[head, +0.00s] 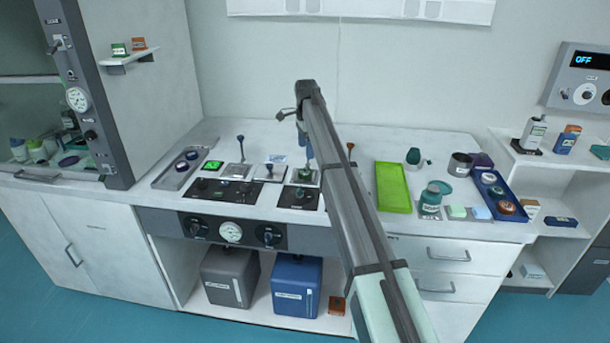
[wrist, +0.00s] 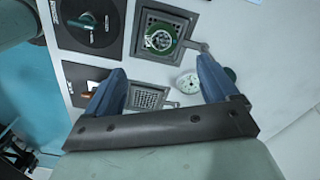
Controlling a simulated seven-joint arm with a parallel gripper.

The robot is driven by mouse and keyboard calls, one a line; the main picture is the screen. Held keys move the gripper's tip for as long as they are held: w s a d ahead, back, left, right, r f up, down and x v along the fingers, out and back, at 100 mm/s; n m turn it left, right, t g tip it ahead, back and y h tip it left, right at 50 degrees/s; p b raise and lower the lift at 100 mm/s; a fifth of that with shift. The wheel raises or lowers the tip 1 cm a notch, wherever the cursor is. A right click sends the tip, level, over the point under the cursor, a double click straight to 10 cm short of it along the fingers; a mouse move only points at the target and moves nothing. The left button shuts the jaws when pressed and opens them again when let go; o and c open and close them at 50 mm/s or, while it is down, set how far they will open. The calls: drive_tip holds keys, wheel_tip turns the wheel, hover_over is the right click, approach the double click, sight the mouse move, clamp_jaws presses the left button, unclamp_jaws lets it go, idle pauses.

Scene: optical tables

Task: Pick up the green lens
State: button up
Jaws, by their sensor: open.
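What looks like the green lens (wrist: 159,40) is a round, pale green piece in a dark square mount (wrist: 146,25), at the top middle of the wrist view. In the head view, a small green piece (head: 304,174) on a square plate by my gripper appears to be the same thing, though it is too small to be sure. The lens lies beyond the fingertips. In the head view, my gripper (head: 305,150) hangs over the bench near that plate, partly hidden by my arm.
A lime green tray (head: 393,187) and a blue tray (head: 497,195) with round pieces stand to the right. A grid plate (wrist: 148,97) shows between the fingers.

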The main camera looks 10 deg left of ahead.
sight(305, 171)
drive_tip(key=f, duration=0.9)
drive_tip(key=shift+a+f, duration=0.2)
drive_tip(key=shift+f, duration=0.2)
drive_tip(key=shift+c, duration=0.5)
drive_tip(key=c, duration=1.1)
